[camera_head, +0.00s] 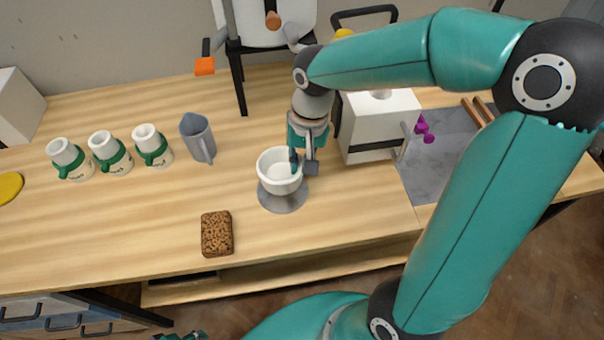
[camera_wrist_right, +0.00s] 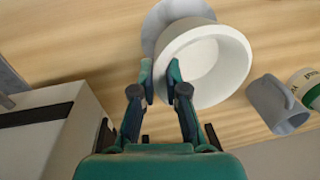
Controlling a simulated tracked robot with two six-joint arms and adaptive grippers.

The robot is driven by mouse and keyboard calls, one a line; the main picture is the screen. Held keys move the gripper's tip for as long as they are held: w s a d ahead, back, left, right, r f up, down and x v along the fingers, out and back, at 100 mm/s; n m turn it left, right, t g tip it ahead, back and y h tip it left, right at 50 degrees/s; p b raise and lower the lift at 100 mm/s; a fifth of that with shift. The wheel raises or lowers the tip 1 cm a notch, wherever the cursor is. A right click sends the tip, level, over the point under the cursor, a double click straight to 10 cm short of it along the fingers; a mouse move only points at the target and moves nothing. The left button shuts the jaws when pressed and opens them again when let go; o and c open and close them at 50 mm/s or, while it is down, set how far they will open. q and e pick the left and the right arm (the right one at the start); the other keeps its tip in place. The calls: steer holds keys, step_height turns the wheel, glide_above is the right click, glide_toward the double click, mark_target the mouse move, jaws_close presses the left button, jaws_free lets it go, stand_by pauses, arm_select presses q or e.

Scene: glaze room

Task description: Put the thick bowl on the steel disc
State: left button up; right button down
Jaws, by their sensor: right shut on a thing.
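The thick white bowl (camera_head: 278,180) is upright at the middle of the table, in front of my right gripper (camera_head: 303,166). My right gripper is shut on the bowl's wall, with one finger inside the rim and one outside; the wrist view shows this grip on the bowl (camera_wrist_right: 236,62). The grey steel disc (camera_head: 284,204) lies below the bowl, partly hidden by it; its edge also shows in the wrist view (camera_wrist_right: 160,22). I cannot tell whether the bowl touches the disc. A small part of what looks like my left gripper (camera_head: 181,336) shows at the bottom edge.
A grey jug (camera_head: 198,138) and several white-and-green mugs (camera_head: 110,153) stand to the left. A brown speckled block (camera_head: 216,233) lies front left. A white box-shaped machine (camera_head: 377,125) stands close on the right.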

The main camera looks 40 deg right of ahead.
steer(key=shift+f, duration=2.35)
steer(key=shift+f, duration=0.1)
steer(key=c, duration=1.2)
jaws_free()
steer(key=shift+r, duration=0.2)
step_height(320, 180, up, 12)
steer(key=d, duration=0.1)
steer(key=shift+s+f+p, duration=0.15)
steer(key=shift+s+p, duration=0.2)
steer(key=shift+p, duration=0.05)
steer(key=shift+d, duration=0.1)
